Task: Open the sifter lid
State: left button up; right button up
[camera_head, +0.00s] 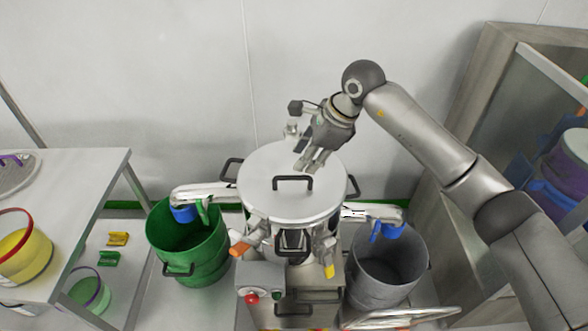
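The sifter lid (267,190) is a round, pale metal disc lying flat on top of the sifter in the middle of the head view. A black bar handle (293,183) stands on the lid, and I see no gap under the lid's rim. My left gripper is not in view.
A green bucket (207,256) stands left of the sifter and a grey bucket (397,277) stands right, each under a side spout. A metal table (84,180) is at left, with a yellow-filled container (27,254). A shelf unit (500,65) stands at right.

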aim_at(291, 176)
jog(key=p+x, duration=0.2)
jog(key=x, duration=0.5)
jog(key=shift+a+r, duration=0.1)
jog(key=shift+a+f, duration=0.15)
jog(key=shift+f, duration=0.3)
jog(key=shift+c, duration=0.3)
grip_shut()
